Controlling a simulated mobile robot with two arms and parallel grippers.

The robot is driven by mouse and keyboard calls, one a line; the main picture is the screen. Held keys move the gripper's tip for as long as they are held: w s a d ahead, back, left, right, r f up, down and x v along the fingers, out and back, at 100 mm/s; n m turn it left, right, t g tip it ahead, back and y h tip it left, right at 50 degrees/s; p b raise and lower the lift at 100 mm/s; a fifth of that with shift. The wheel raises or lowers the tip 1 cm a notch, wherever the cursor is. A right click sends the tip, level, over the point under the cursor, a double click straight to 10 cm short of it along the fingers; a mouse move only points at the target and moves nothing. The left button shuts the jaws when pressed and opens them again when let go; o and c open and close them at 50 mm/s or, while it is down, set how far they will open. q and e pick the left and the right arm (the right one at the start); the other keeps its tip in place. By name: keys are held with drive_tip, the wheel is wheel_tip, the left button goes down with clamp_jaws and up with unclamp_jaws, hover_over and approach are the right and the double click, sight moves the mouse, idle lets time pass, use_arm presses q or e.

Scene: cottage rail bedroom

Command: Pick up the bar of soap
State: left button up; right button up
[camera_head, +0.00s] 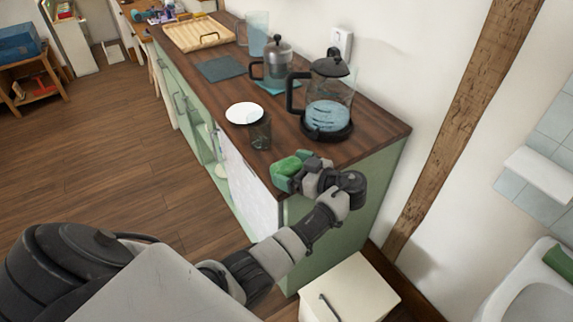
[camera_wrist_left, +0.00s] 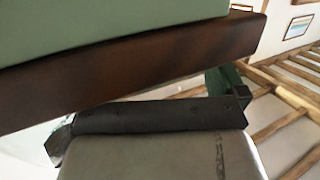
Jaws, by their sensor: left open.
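A green block (camera_head: 558,262), cut off by the picture edge, lies on the white basin at the far right; it may be the bar of soap, but I cannot tell for sure. My left gripper (camera_head: 290,172), with green fingertips, is open at the near front corner of the wooden counter (camera_head: 375,137), well left of the basin. The left wrist view shows the counter's brown edge (camera_wrist_left: 130,70) close to the gripper, and no soap. My right gripper is not in view.
A glass kettle (camera_head: 328,100), a French press (camera_head: 277,62) and a dark glass jar (camera_head: 260,130) stand on the counter near the gripper. A white cabinet (camera_head: 350,290) stands below, right of my arm. A white shelf (camera_head: 540,172) juts from the tiled wall.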

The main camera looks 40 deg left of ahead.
use_arm(q)
drive_tip(key=shift+a, duration=0.1)
drive_tip(key=c, duration=0.6)
drive_tip(key=shift+r, duration=0.1)
drive_tip(key=shift+c, duration=0.2)
